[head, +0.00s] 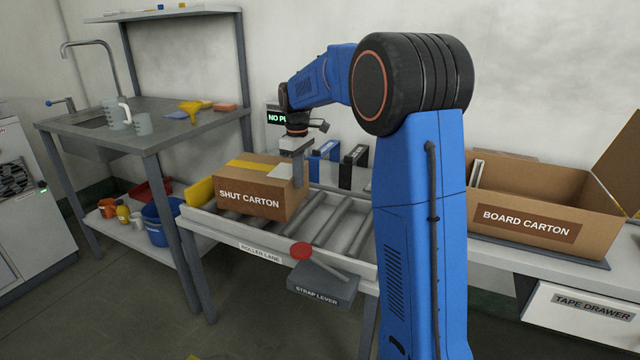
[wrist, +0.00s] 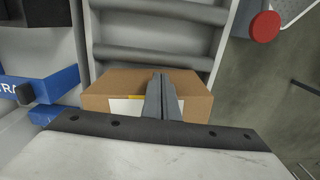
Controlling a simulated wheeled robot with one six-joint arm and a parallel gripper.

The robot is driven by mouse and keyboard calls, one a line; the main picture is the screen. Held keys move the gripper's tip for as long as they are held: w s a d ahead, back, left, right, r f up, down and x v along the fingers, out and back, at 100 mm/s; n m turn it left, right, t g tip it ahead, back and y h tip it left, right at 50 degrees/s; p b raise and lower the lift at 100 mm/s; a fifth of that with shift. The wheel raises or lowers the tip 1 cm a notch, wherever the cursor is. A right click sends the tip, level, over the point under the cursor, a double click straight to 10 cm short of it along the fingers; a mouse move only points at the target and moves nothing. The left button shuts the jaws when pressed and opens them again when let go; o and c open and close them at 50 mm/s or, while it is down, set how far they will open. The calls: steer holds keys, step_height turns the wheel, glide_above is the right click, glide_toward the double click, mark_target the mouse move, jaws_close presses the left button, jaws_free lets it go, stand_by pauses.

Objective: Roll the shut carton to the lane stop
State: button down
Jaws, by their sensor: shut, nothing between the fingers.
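The shut carton (head: 250,190), brown with yellow tape on top, sits on the roller lane (head: 262,252) at its left end. The yellow lane stop (head: 200,191) stands at the carton's left side; whether they touch I cannot tell. My gripper (head: 298,178) is shut and empty, pointing down at the carton's right end. In the wrist view the closed fingers (wrist: 161,98) overlap the carton (wrist: 105,92); contact is unclear. The carton's underside is hidden.
Bare rollers (head: 345,222) lie right of the carton. A strap lever (head: 322,288) with a red knob (head: 301,251) is on the lane's front. An open board carton (head: 535,205) stands right, above a tape drawer (head: 580,312). A sink bench (head: 150,130) is left.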

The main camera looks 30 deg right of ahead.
mark_target(285, 173)
steer(key=w+a, duration=0.3)
steer(key=w, duration=0.2)
steer(key=w+a, duration=0.2)
steer(key=shift+w+a, duration=0.2)
steer(key=shift+a, duration=0.1)
steer(key=shift+s+d, duration=0.25)
steer(key=shift+s, duration=0.05)
steer(key=s, duration=0.1)
steer(key=s+d, duration=0.1)
steer(key=d, duration=0.1)
steer(key=shift+s+r, duration=0.25)
steer(key=shift+s, duration=0.15)
step_height(285, 173, up, 9)
steer(key=shift+f, duration=0.15)
steer(key=shift+r, duration=0.4)
